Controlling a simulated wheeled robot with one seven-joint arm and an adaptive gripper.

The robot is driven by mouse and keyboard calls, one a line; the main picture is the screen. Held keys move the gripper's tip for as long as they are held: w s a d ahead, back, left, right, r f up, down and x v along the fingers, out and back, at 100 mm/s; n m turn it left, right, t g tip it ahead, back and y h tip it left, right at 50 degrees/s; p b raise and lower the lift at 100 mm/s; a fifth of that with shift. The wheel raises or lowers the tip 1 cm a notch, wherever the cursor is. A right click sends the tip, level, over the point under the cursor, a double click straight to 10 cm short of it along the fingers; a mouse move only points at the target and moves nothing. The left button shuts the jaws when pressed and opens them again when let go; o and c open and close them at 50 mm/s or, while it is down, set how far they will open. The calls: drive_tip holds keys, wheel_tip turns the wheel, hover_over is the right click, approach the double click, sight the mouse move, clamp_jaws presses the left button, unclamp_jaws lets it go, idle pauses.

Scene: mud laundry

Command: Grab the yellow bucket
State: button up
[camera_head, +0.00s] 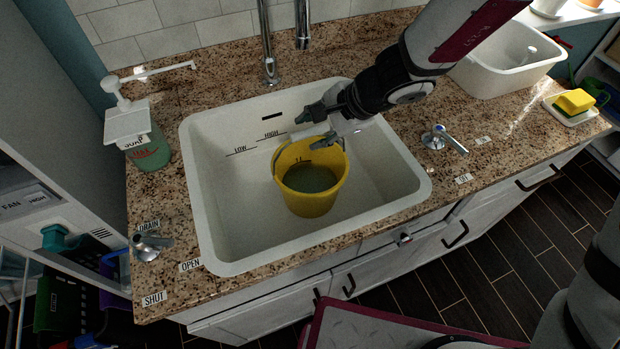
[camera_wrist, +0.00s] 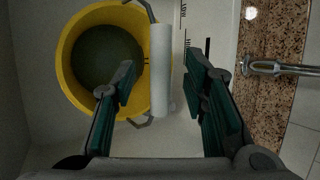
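The yellow bucket (camera_head: 316,199) stands upright in the white sink (camera_head: 222,235), with greenish liquid inside. Its grey wire handle lies toward the rim, and in the wrist view a white handle grip (camera_wrist: 161,72) crosses the right side of the bucket (camera_wrist: 68,60). My gripper (camera_head: 318,129) is above the bucket's back rim in the head view. In the wrist view my gripper (camera_wrist: 160,78) is open, its two green-padded fingers apart, with the white grip between them in the picture. I cannot tell whether a finger touches the bucket or handle.
A faucet (camera_head: 268,55) rises behind the sink. A soap dispenser (camera_head: 140,140) stands on the left, a drain lever (camera_head: 150,245) at front left, and a tap knob (camera_head: 440,138) on the right. A white basin (camera_head: 505,75) and yellow sponge (camera_head: 576,101) are at back right.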

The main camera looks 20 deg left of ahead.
drive_tip(key=shift+x, duration=1.1)
clamp_jaws()
drive_tip(key=shift+r, duration=0.15)
